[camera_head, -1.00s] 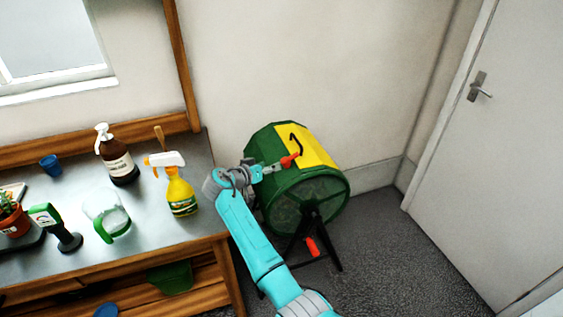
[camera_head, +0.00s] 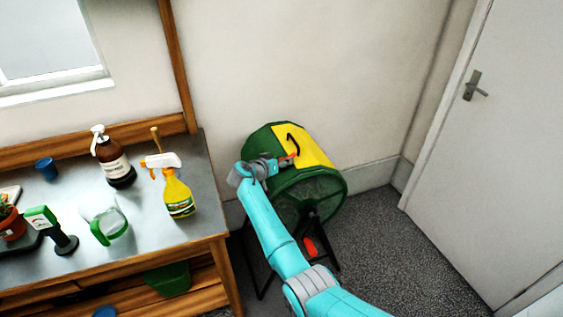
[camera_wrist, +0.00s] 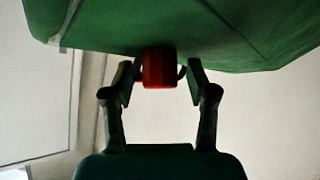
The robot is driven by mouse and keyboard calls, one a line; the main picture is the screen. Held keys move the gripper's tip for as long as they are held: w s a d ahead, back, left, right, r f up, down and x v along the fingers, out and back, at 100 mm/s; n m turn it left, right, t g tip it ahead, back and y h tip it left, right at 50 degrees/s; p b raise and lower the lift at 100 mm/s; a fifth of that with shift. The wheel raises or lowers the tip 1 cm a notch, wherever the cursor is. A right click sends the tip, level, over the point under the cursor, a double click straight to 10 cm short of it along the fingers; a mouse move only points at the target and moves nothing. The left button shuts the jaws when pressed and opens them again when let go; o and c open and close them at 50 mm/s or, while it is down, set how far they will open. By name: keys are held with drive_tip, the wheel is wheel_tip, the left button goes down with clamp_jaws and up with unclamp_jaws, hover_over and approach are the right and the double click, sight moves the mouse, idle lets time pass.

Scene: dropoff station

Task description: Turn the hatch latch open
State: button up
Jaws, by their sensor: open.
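A green tumbler drum (camera_head: 312,190) with a yellow hatch (camera_head: 308,147) stands on a dark frame against the wall. A black handle (camera_head: 293,141) sits on the hatch. The red latch (camera_head: 289,158) shows beside the hatch edge, at the tip of my gripper (camera_head: 279,163). In the wrist view the red latch (camera_wrist: 159,68) hangs below the green drum (camera_wrist: 220,30). The open fingers of my gripper (camera_wrist: 160,78) stand on either side of it, with a visible gap at each side. My gripper and arm hide part of the drum.
Left of the drum is a bench (camera_head: 150,217) with a yellow spray bottle (camera_head: 178,192), a brown pump bottle (camera_head: 115,163) and other items. A red part (camera_head: 310,247) shows low on the drum frame. Floor is clear toward the door (camera_head: 490,150) at right.

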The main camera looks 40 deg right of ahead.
clamp_jaws()
drive_tip(key=shift+n, duration=0.3)
drive_tip(key=n+t+y, duration=0.3)
drive_tip(key=n, duration=0.1)
drive_tip(key=shift+d+n, duration=0.1)
drive_tip(key=shift+n, duration=0.3)
drive_tip(key=n+t+y, duration=0.1)
drive_tip(key=n+y, duration=0.3)
drive_tip(key=shift+n, duration=0.3)
drive_tip(key=n+y, duration=0.4)
drive_tip(key=n, duration=0.1)
drive_tip(key=shift+n+g+y, duration=0.7)
drive_tip(key=shift+n+y, duration=0.5)
drive_tip(key=shift+n, duration=0.2)
